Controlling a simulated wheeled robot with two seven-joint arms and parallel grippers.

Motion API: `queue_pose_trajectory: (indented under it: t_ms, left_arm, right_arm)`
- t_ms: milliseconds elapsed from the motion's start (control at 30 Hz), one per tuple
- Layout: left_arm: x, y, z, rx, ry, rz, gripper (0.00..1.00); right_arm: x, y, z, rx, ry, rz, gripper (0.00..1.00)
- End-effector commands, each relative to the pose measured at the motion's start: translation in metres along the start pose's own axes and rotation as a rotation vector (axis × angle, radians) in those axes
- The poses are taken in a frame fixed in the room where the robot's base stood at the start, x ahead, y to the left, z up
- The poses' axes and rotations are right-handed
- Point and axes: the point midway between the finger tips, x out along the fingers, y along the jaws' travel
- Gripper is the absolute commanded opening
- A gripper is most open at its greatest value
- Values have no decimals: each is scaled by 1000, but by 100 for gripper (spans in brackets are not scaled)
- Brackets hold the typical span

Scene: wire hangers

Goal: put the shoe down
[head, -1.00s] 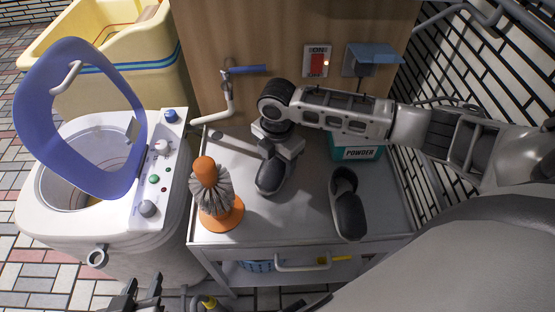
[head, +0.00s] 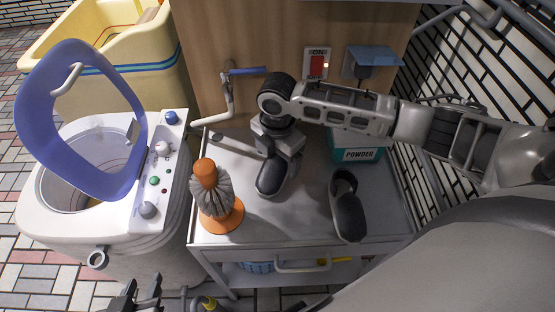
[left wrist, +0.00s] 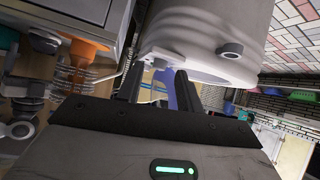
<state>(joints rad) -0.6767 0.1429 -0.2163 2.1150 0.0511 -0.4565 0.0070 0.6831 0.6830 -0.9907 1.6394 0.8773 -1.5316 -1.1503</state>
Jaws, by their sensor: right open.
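One dark grey shoe (head: 271,180) rests on the light grey top of the cart (head: 300,225), its toe toward the front. My right gripper (head: 284,158) is open, low over the rear end of this shoe; its fingertips are partly hidden, so I cannot tell whether they touch it. A second dark shoe (head: 347,210) lies to the right on the same top, apart from the gripper. My left gripper (head: 137,300) is open and empty at the bottom edge of the head view; its two separated fingers also show in the left wrist view (left wrist: 157,85).
An orange brush in its holder (head: 215,200) stands at the cart's left. A teal powder box (head: 357,148) stands at the back right, beneath my right arm. A tap (head: 228,90) is at the back. A white washer with raised blue lid (head: 80,120) stands left. Bare top lies between the shoes.

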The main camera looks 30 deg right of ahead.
Motion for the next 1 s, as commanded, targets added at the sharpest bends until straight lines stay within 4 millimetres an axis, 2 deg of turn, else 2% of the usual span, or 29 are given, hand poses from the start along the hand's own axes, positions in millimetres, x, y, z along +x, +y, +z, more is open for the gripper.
queue_pose_trajectory:
  t_ms: [33,200,400,600,1000]
  left_arm:
    - [-2,0,-2,1,-2,-1,36]
    - [-3,0,-1,8,-10,-5,36]
    - [-3,-1,0,13,-16,-7,36]
    - [-2,-1,2,15,-22,-8,36]
    - [-2,-2,2,19,-22,-7,36]
  right_arm:
    - [-14,1,1,-1,-2,5,83]
    - [-52,2,1,0,-1,5,83]
    - [-84,1,1,1,-1,3,83]
    - [-97,0,0,0,0,1,83]
    - [-97,0,0,1,0,0,83]
